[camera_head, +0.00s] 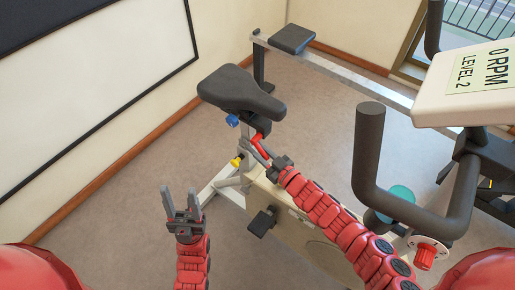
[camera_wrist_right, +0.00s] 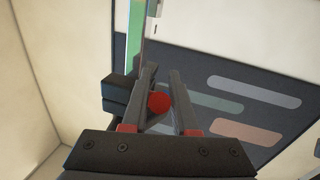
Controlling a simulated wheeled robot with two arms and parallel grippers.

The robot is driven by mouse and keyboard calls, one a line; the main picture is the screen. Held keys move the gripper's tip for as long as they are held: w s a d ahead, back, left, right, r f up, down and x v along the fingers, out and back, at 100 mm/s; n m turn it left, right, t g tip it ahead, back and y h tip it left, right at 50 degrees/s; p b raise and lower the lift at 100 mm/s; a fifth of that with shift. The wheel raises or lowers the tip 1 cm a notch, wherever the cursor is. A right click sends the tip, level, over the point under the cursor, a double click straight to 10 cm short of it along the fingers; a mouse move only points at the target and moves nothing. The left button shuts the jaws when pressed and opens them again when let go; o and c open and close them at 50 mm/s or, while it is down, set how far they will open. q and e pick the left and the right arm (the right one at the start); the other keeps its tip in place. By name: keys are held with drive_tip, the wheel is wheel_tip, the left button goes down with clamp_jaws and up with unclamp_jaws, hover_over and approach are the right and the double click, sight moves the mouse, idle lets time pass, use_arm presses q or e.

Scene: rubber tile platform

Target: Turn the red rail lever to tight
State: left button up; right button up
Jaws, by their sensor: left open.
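The red rail lever (camera_head: 261,143) sits just under the black saddle (camera_head: 241,91) of an exercise bike. My right gripper (camera_head: 265,150) is at the lever from below right. In the right wrist view, the round red end of the lever (camera_wrist_right: 159,103) shows between the two fingers of my right gripper (camera_wrist_right: 163,72). The red end is close to the left finger, with a gap to the right finger, so the gripper looks open around it. Whether a finger touches the lever cannot be told. My left gripper (camera_head: 181,204) is open and empty, left of the bike.
A blue knob (camera_head: 232,120) is under the saddle and a yellow knob (camera_head: 237,161) is lower on the frame. A pedal (camera_head: 262,222), the handlebar (camera_head: 368,150) and the display console (camera_head: 470,85) stand right of the left gripper. The floor at left (camera_head: 110,215) is clear.

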clamp_jaws()
